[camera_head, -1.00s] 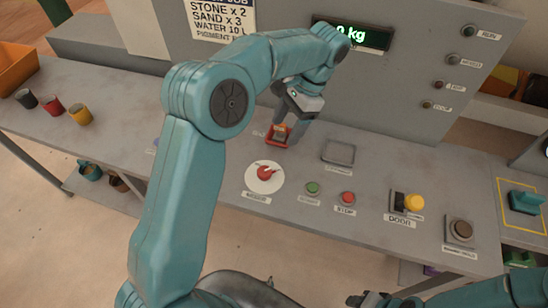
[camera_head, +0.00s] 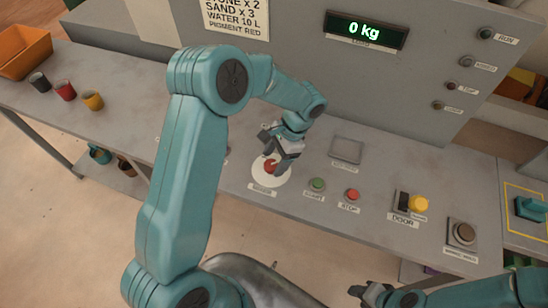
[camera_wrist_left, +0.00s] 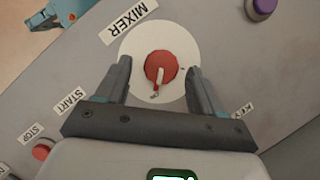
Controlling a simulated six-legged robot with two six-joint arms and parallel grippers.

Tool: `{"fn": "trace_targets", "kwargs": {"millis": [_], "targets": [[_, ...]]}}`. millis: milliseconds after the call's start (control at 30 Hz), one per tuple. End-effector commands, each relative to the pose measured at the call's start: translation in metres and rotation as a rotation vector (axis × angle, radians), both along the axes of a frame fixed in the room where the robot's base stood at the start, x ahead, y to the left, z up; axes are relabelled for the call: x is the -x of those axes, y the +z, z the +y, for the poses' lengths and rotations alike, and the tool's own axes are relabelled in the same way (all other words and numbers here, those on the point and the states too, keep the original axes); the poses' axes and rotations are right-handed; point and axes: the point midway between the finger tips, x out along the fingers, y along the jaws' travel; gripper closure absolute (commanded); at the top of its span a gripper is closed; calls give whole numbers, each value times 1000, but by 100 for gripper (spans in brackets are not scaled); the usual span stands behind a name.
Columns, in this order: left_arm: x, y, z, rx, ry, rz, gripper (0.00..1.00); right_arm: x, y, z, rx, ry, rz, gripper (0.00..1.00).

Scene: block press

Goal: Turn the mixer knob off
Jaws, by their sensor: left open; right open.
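The mixer knob (camera_wrist_left: 160,68) is red with a pale pointer bar and sits on a white round plate (camera_wrist_left: 190,42) marked MIXER. In the left wrist view the pointer runs toward the gripper side of the picture. My left gripper (camera_wrist_left: 158,85) is open, with one finger on each side of the knob; I cannot tell whether they touch it. In the head view the left gripper (camera_head: 277,164) is over the knob (camera_head: 270,167) and partly hides it. My right gripper (camera_head: 372,293) is at the bottom of the head view, away from the knob.
The green start button (camera_head: 317,184) and red stop button (camera_head: 352,195) are right of the knob. A yellow door control (camera_head: 418,203) and a square-based button (camera_head: 463,234) are further right. The display (camera_head: 366,30) reads 0 kg. Cups and an orange bin (camera_head: 25,52) stand at left.

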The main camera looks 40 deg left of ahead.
Motion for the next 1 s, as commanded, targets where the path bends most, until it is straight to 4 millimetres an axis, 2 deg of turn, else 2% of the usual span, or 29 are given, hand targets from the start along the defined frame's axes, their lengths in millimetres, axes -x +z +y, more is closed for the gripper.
{"fn": "trace_targets", "kwargs": {"millis": [167,400,433,500,600,1000], "targets": [[3,-11,3,0,-1,1,32,0,2,0,0,0,0,57],[2,-12,3,1,-1,-1,32,0,2,0,0,0,0,57],[2,-12,3,0,-1,0,36,0,2,0,0,0,0,57],[2,-12,3,0,-1,0,58,0,2,0,0,0,0,57],[2,-12,3,0,-1,0,87,0,2,0,0,0,0,57],[3,-13,4,-1,64,3,86,0,-4,0,0,0,0,57]]}}
